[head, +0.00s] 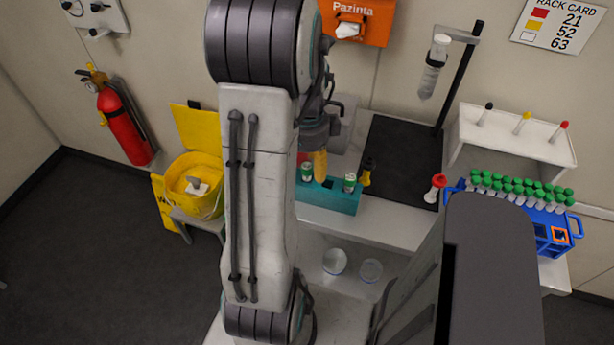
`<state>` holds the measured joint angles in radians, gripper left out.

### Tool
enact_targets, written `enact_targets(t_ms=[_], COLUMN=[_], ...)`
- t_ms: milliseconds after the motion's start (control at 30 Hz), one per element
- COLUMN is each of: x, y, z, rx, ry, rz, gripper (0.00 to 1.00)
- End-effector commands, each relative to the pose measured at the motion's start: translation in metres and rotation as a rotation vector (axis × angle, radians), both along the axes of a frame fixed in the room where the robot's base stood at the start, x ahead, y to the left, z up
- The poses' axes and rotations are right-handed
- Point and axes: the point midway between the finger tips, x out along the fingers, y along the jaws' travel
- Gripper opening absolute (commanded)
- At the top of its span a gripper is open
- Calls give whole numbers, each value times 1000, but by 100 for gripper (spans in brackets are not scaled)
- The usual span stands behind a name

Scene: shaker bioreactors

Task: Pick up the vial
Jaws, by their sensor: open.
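Two small vials with green caps and pale labels stand upright in a teal rack (335,200) on the white bench. The left vial (306,174) is close to my arm; the right vial (349,184) is near the rack's right end. I cannot tell which one the task means. My gripper (320,148) hangs over the back of the rack, partly hidden behind my arm. An orange-yellow piece shows below it, and I cannot tell whether it is a fingertip or something in the rack. My gripper is open, and I see nothing held.
A yellow-and-black item (366,174) stands at the rack's right end. A black mat (400,155) and stand lie to the right, with a red-topped item (435,188) nearby. A blue rack (553,240) of green-capped tubes is at far right. A yellow bin (190,185) stands left.

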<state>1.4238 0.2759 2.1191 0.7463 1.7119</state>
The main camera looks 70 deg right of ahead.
Motion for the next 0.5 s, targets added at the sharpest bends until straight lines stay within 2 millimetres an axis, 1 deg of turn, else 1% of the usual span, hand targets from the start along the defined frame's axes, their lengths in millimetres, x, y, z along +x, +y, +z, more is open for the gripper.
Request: enact_targets(t_ms=[33, 133, 367, 400, 500], x=[0, 0, 0, 0, 0], y=[1, 0, 0, 0, 0], z=[-4, -8, -9, -9, -9], rx=[4, 1, 0, 0, 0], ry=[1, 0, 0, 0, 0], rz=[0, 0, 1, 1, 1], gripper=[55, 55, 55, 58, 49])
